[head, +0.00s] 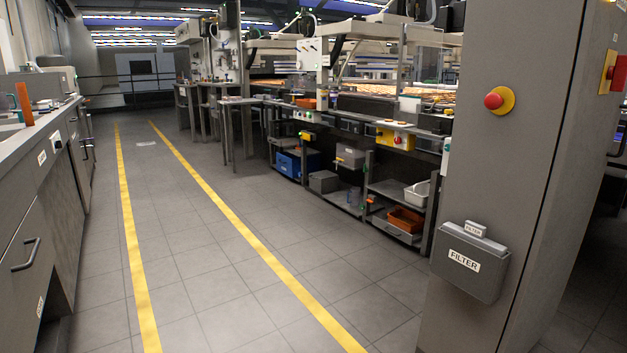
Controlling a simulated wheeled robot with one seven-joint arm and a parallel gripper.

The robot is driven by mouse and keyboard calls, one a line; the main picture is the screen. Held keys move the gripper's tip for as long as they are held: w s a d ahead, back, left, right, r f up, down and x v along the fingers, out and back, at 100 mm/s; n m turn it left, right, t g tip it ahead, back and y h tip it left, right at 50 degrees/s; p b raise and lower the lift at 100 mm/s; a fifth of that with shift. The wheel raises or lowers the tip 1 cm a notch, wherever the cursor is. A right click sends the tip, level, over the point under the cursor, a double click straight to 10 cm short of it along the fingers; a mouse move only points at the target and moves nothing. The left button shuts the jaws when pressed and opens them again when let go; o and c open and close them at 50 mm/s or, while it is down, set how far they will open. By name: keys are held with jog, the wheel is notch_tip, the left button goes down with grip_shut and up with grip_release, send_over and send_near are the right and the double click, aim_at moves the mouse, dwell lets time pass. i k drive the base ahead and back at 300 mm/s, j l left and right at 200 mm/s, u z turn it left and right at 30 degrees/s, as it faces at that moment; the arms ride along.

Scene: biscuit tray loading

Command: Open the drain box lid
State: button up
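No box marked as a drain box can be made out. A grey box labelled FILTER (470,262) is fixed low on the side of the tall grey cabinet at the right. A small tag, also reading FILTER, sits at its top edge. Its top looks closed. My gripper is not in view.
The tall cabinet (510,130) with a red button on yellow (494,100) blocks the right. A grey counter with drawers (35,220) lines the left. Shelves with a blue crate (297,164) and orange bin (405,219) stand mid-right. The tiled aisle (190,240) between yellow lines is clear.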

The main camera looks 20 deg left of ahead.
aim_at(323, 174)
jog(key=i+j+u, duration=0.55)
jog(key=i+j, duration=0.2)
jog(key=i+j+u, duration=0.3)
jog(key=i, duration=0.2)
jog(key=i+u, duration=0.55)
jog(key=i, duration=2.8)
jog(key=i+j+z, duration=0.15)
jog(key=i, duration=0.3)
jog(key=i+z, duration=0.15)
jog(key=i, duration=0.3)
jog(key=i+j+z, duration=0.15)
jog(key=i, duration=0.3)
jog(key=i+j+z, duration=0.15)
jog(key=i+j, duration=0.2)
jog(key=i+j+z, duration=0.7)
jog(key=i, duration=0.15)
